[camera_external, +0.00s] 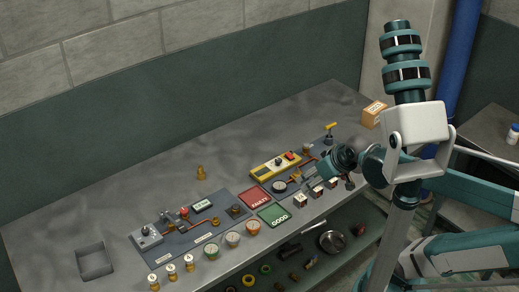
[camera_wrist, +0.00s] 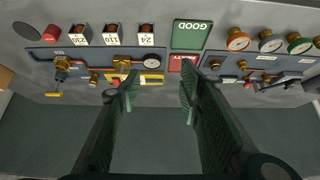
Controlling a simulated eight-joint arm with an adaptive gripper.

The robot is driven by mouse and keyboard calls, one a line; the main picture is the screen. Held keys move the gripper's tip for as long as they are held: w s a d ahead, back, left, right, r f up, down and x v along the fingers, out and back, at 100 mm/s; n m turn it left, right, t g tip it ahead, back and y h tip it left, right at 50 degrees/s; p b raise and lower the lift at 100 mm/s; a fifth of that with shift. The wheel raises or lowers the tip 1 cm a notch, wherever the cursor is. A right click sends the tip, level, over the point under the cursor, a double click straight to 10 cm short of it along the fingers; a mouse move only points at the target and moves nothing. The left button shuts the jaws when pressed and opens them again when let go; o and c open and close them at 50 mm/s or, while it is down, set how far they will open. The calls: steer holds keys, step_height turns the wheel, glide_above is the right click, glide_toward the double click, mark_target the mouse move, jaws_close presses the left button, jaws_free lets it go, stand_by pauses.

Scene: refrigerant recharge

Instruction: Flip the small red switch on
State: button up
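A small red part (camera_external: 291,155), which looks like the switch, sits on the yellow box (camera_external: 268,168) on the right-hand panel. In the wrist view a red part (camera_wrist: 116,82) shows beside the left finger, and the yellow box (camera_wrist: 152,77) is partly hidden by that finger. Another small red part (camera_external: 184,212) is on the left-hand panel, so which one is the switch is not fully certain. My gripper (camera_wrist: 160,84) is open and empty, its two fingers well apart. In the external view my gripper (camera_external: 340,160) is over the bench's right part, with its fingers hard to make out.
A red FAULTY plate (camera_external: 254,198) and a green GOOD plate (camera_external: 273,216) lie between the panels. Round gauges (camera_external: 232,239) and numbered blocks (camera_external: 300,200) line the front edge. A yellow-handled valve (camera_external: 330,128) and a cardboard box (camera_external: 374,113) stand at right. The back left is clear.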

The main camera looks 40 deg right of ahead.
steer(key=shift+w+r, duration=0.2)
jaws_close()
steer(key=w+d+r+m+g+p, duration=0.1)
steer(key=w+d+r+m+p, duration=0.3)
steer(key=w, duration=0.3)
steer(key=w+d+r+m+g+p, duration=0.25)
steer(key=w+m+p, duration=0.25)
steer(key=w, duration=0.3)
steer(key=w+d+f+m+g+p, duration=0.1)
steer(key=w+d+f+m+p, duration=0.5)
steer(key=w+d+m, duration=0.3)
steer(key=shift+w+d+f+p, duration=0.25)
steer(key=shift+w+d+p, duration=0.5)
steer(key=shift+w, duration=0.65)
